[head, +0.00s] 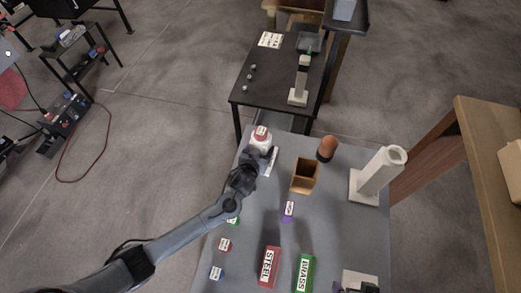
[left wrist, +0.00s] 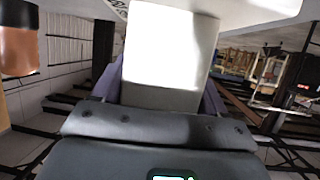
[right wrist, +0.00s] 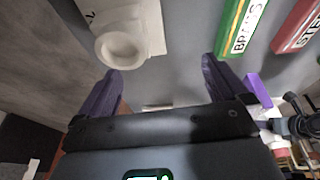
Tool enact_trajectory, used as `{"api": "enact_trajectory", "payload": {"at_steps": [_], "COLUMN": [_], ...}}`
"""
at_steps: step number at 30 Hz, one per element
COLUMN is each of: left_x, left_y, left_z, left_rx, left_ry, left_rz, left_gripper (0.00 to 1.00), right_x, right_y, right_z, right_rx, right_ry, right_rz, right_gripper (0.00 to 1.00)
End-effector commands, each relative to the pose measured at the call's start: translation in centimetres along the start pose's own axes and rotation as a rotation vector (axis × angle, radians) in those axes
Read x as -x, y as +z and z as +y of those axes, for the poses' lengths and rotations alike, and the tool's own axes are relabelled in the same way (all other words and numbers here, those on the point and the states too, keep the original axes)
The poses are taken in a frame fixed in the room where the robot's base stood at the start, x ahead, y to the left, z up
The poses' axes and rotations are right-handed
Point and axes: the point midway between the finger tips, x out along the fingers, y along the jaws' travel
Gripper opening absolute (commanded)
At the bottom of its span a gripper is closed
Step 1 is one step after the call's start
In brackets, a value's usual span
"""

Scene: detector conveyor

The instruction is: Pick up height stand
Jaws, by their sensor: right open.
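A white piece with a red labelled top (head: 261,142) stands at the far left corner of the grey table; I cannot tell for sure that it is the height stand. My left gripper (head: 259,157) is right at it. In the left wrist view a white block (left wrist: 168,55) fills the space between the purple fingers, which press its sides. A wider white part with lettering joins its upper end. My right gripper (head: 360,287) is at the near right edge in the head view. Its fingers (right wrist: 157,92) are apart and empty in the right wrist view.
A white tube on a square base (head: 380,174) stands at the right. A brown open box (head: 304,177), brown cylinder (head: 327,148), purple block (head: 288,211), red STEEL block (head: 269,267) and green BRASS block (head: 305,273) share the table (head: 335,225). A black table (head: 270,80) stands behind.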

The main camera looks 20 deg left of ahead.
Motion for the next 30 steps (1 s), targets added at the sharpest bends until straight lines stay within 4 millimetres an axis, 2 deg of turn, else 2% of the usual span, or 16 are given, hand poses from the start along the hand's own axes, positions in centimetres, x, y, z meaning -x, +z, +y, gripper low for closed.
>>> {"api": "enact_trajectory", "payload": {"at_steps": [1,6,8,14,19,30], "left_x": [0.0,0.0,0.0,0.0,0.4,2.7], "left_y": [0.0,0.0,-0.2,-0.2,-1.1,-6.6], "left_z": [0.0,0.0,0.0,0.0,0.0,0.0], "left_rx": [0.0,0.0,0.001,0.001,0.003,0.003], "left_ry": [0.0,0.0,0.0,0.0,0.001,0.0], "left_rz": [0.0,0.0,0.003,0.003,0.004,0.006], "left_gripper": [0.61,0.35,0.28,0.28,0.28,0.28], "right_x": [0.0,0.0,0.0,0.0,0.1,0.5], "right_y": [0.0,0.0,0.0,0.0,0.0,-0.1], "right_z": [0.0,0.0,0.0,0.1,0.2,0.2], "right_rx": [0.0,0.0,0.001,0.005,0.01,0.008], "right_ry": [0.0,0.0,0.0,0.004,0.007,0.006], "right_rz": [0.0,0.0,0.0,-0.001,-0.002,-0.002], "right_gripper": [1.0,1.0,1.0,1.0,1.0,1.0]}}
